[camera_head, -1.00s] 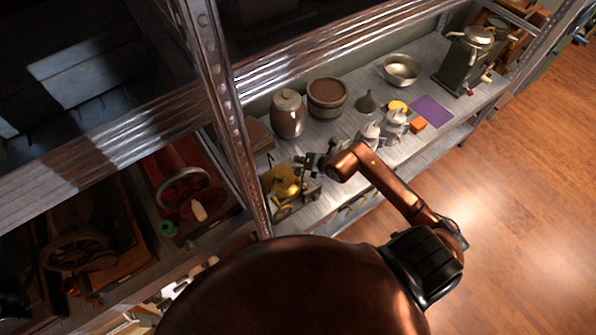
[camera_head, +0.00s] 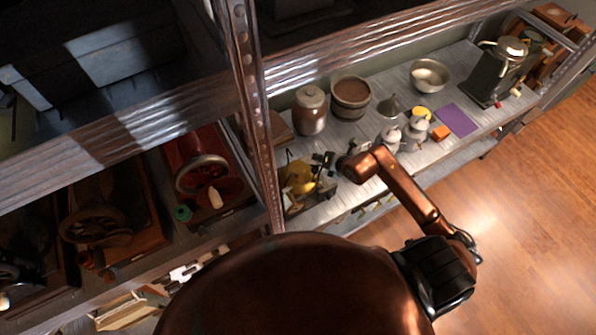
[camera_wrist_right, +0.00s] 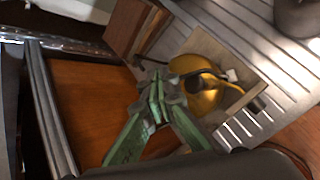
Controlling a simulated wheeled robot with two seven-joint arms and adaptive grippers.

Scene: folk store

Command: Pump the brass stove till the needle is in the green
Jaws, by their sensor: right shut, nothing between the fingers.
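The brass stove (camera_head: 299,176) stands on the grey slatted shelf, near the metal upright. In the right wrist view its round brass body (camera_wrist_right: 203,92) sits within a low pale wooden frame, with dark parts on top. My right gripper (camera_head: 325,164) is shut and empty, just right of and over the stove in the head view. In the right wrist view its green fingers (camera_wrist_right: 160,88) come together at the stove's left side; I cannot tell whether they touch it. No gauge needle can be made out, and the pump knob is not clear. My left gripper is not in view.
A lidded jar (camera_head: 310,110) and a wooden tub (camera_head: 350,98) stand behind the stove. A funnel (camera_head: 391,107), pale pots (camera_head: 390,138) and a purple mat (camera_head: 457,119) lie to the right. The metal upright (camera_head: 262,130) stands close on the left.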

